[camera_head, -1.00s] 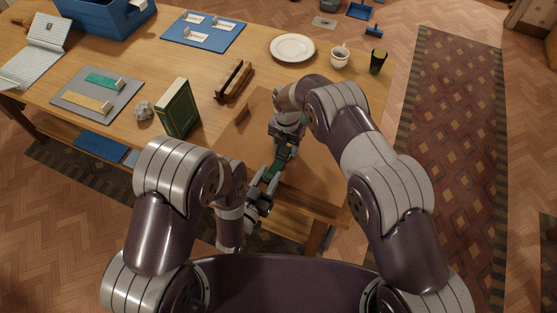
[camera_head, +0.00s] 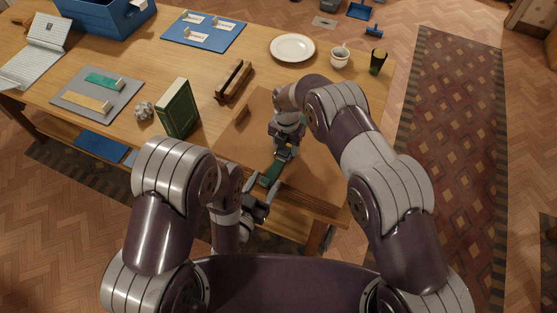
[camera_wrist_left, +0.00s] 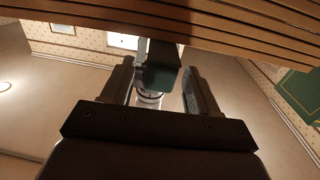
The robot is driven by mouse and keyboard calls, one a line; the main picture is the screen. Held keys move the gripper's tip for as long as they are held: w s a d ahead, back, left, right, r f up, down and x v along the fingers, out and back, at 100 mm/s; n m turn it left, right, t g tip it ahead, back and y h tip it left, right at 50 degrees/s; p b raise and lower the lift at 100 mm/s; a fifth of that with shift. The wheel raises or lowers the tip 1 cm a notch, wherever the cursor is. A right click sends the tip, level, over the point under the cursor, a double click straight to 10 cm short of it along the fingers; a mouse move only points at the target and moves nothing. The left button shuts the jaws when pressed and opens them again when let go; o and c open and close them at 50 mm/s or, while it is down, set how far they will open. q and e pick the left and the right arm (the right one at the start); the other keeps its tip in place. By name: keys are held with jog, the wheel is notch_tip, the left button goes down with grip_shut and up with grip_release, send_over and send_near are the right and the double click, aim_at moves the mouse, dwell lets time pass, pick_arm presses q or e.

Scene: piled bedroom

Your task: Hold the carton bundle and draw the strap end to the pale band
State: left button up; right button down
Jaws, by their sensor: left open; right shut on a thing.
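The flat brown carton bundle (camera_head: 318,178) lies at the table's near right edge; its layered edges (camera_wrist_left: 240,28) cross the top of the left wrist view. A dark green strap (camera_head: 270,174) runs along its top toward the near edge. My right gripper (camera_head: 281,156) is above the bundle, shut on the strap; its grip is partly hidden. My left gripper (camera_head: 259,191) is open at the near edge, just short of the strap. In the left wrist view the green strap end (camera_wrist_left: 163,72) shows between the open fingers, apparently not touched. I cannot make out the pale band.
A green book (camera_head: 177,110) stands left of the bundle, with a crumpled grey ball (camera_head: 144,110) beside it. A dark wooden rack (camera_head: 234,82), white plate (camera_head: 293,47), cup (camera_head: 339,57) and dark glass (camera_head: 378,61) stand farther back. Bare tabletop lies between them.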

pick_arm(q)
jog(key=v, duration=0.6)
jog(key=shift+s, duration=0.2)
dwell(0.9)
jog(key=g+y, duration=0.7)
jog(key=g, duration=1)
send_near(265, 180)
notch_tip(265, 180, down, 10)
jog(key=shift+s+a+f, duration=0.1)
jog(key=shift+s, duration=0.05)
